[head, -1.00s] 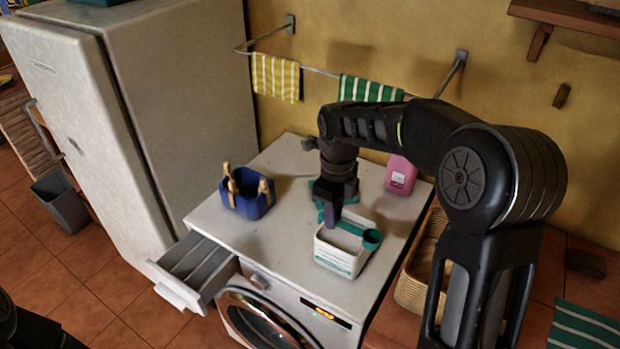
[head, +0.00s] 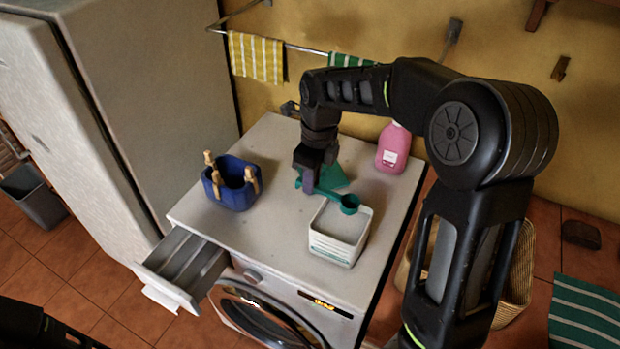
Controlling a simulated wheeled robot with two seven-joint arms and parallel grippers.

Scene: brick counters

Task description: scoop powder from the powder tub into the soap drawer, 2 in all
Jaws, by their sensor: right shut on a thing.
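The powder tub (head: 337,247) is a white open box with a green stripe, standing on top of the washing machine (head: 250,236) with pale powder in it. The teal scoop (head: 349,203) is held by its handle in my right gripper (head: 308,188). Its cup is at the tub's back rim; I cannot tell whether powder is in it. The soap drawer (head: 182,264) is pulled out from the machine's front left and shows its compartments. Of my left arm, only a dark part shows at the lower left corner; its gripper is out of view.
A blue basket with clothespins (head: 232,190) stands at the left of the machine top. A pink bottle (head: 393,150) and a teal item (head: 332,178) are behind the tub. A fridge (head: 140,100) rises at the left. The top between basket and tub is clear.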

